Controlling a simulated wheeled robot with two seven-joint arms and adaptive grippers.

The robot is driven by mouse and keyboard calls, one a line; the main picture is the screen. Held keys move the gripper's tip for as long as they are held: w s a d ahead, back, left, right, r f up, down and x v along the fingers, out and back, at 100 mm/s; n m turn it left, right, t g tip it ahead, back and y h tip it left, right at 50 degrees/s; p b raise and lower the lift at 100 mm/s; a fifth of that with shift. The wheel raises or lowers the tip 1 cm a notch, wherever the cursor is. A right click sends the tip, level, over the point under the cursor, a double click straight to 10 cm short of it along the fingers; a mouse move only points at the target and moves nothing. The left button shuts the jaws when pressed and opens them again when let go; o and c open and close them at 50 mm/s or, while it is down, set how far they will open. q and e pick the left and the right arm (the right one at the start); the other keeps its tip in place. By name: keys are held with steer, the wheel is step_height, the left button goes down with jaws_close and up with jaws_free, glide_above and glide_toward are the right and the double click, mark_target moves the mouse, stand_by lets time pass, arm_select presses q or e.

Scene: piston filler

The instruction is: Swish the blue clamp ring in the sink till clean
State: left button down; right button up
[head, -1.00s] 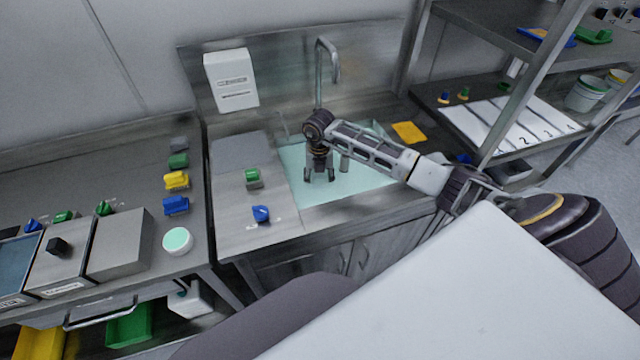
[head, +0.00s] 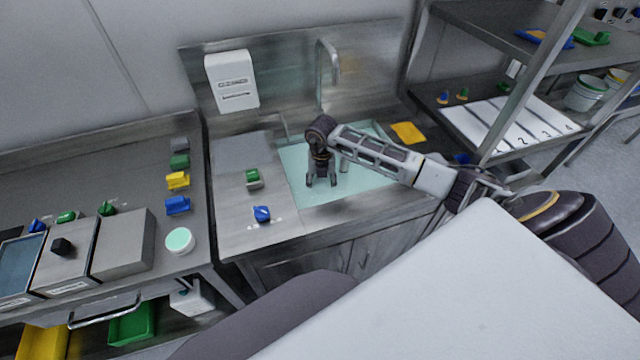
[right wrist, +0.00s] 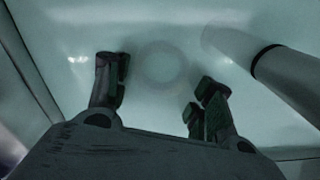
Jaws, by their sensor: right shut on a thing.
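My right gripper (head: 321,183) points down into the sink (head: 375,186), its fingertips in or at the pale turquoise water. In the right wrist view the fingers (right wrist: 158,95) stand apart with dark pads. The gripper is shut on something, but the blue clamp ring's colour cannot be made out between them. A faint pale circle shows beyond the fingertips; I cannot tell whether it is the ring or the sink's drain. A small blue part (head: 262,214) lies on the drainboard left of the sink. My left gripper is not in view.
A tap (head: 321,75) rises behind the sink. A white wall box (head: 232,82) appears to read "CLEANED". A green part (head: 252,175) lies on the drainboard, a yellow cloth (head: 408,132) right of the sink.

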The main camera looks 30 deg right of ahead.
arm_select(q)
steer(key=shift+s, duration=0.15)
arm_select(e)
steer(key=shift+w, duration=0.15)
steer(key=shift+w+d+b, duration=0.15)
steer(key=shift+w+b, duration=0.2)
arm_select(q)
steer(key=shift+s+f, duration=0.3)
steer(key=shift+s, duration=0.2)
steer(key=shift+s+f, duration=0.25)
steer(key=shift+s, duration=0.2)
arm_select(e)
steer(key=shift+w, duration=0.25)
